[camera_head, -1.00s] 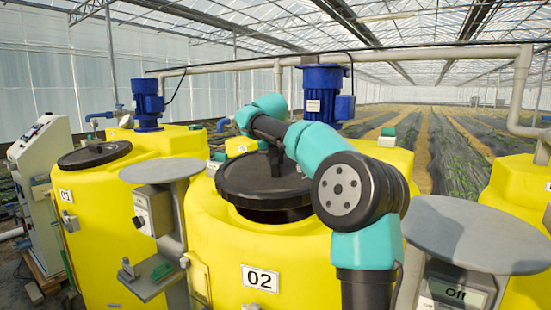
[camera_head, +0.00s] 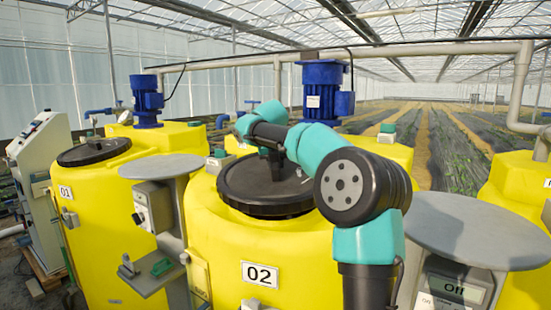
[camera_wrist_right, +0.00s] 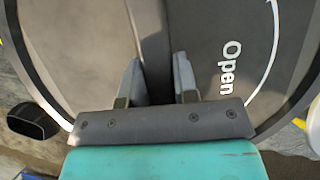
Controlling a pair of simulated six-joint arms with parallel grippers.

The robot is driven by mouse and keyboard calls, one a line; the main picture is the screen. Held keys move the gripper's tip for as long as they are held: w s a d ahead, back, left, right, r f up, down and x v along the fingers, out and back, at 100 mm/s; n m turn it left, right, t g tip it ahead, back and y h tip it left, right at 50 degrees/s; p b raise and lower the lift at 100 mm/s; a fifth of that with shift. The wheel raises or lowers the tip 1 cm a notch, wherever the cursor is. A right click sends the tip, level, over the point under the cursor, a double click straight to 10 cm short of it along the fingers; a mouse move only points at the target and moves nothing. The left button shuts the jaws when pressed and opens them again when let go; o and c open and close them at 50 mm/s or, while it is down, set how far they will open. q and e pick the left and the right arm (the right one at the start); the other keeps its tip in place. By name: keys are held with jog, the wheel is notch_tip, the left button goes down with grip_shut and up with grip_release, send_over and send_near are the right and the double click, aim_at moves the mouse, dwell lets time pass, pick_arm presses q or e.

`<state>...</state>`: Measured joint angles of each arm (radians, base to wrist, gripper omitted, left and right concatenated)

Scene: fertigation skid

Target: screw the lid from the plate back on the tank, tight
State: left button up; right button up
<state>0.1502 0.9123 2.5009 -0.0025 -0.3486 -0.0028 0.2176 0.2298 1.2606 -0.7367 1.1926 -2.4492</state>
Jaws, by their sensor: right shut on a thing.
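The black lid (camera_head: 245,188) is over the mouth of the yellow tank marked 02 (camera_head: 215,232). It looks level and down at the black neck; whether its threads engage is hidden. My right gripper (camera_head: 275,172) comes down on the lid's middle, with its fingertips partly hidden by my arm. In the right wrist view, the gripper (camera_wrist_right: 157,88) is shut on the lid's raised grip bar, and the lid (camera_wrist_right: 205,55) shows the word "Open" and part of a white arc. My left gripper is not in view.
Two bare round grey plates stand on posts, one left of the tank (camera_head: 160,167) and one right (camera_head: 475,232). Tank 01 (camera_head: 90,195) wears its black lid at the left. A blue motor (camera_head: 322,88) stands behind tank 02. A box reading "Off" (camera_head: 457,290) is below the right plate.

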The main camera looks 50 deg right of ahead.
jog(key=shift+f, duration=0.25)
jog(key=shift+d+f, duration=0.15)
jog(key=shift+f, duration=0.7)
jog(key=shift+d+f, duration=0.15)
jog(key=shift+f, duration=0.7)
dwell(2.0)
dwell(0.5)
jog(key=o, duration=1.3)
jog(key=shift+f, duration=0.15)
jog(key=shift+c, duration=0.2)
grip_shut()
dwell(0.7)
